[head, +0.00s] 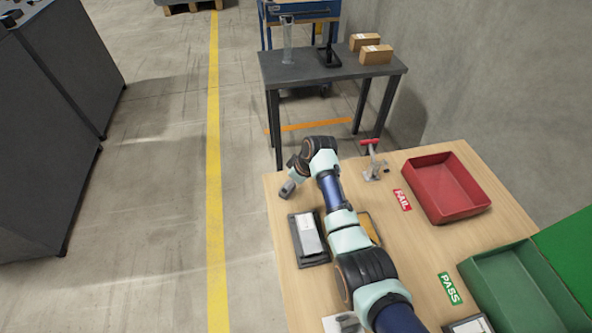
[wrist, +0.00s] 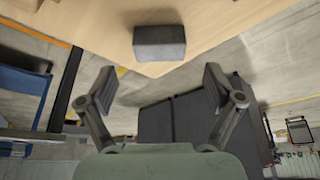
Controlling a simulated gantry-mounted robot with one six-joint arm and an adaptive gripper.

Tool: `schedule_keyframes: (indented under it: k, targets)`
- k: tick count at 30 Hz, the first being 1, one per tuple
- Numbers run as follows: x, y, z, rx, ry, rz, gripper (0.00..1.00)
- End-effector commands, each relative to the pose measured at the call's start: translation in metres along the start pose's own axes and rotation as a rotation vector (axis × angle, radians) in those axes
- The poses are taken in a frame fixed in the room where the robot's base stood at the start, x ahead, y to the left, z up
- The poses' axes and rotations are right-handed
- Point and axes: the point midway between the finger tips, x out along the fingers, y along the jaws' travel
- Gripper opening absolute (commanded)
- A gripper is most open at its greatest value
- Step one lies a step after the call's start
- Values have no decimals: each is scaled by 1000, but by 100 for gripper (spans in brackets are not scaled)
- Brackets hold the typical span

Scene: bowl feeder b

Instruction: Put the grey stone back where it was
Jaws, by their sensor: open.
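The grey stone (wrist: 160,42), a small block with flat faces, lies on the wooden table near its corner in the wrist view. In the head view it appears as a small grey block (head: 287,188) at the table's far left corner. My gripper (wrist: 158,88) is open and empty, its two fingers spread wide. The stone is beyond the fingertips, apart from them and roughly centred between them. In the head view my gripper (head: 292,161) is small and partly hidden by my wrist, just beyond the stone.
A dark tray (head: 325,259) with a pale slab lies left of my arm; a yellow-orange item (head: 371,229) is partly hidden behind it. A red-handled clamp (head: 374,165), a red FAIL bin (head: 416,200) and a green PASS bin (head: 476,277) stand rightward. The table edge is close to the stone.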

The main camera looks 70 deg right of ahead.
Motion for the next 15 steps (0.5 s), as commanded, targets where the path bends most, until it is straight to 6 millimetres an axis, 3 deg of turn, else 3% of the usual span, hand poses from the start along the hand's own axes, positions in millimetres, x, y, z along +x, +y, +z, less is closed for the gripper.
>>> schedule_keyframes:
  k: [1,6,15]
  targets:
    - [-22,0,-3,1,1,2,91]
    - [-54,0,-2,1,1,1,91]
    - [-67,0,0,1,-1,-1,91]
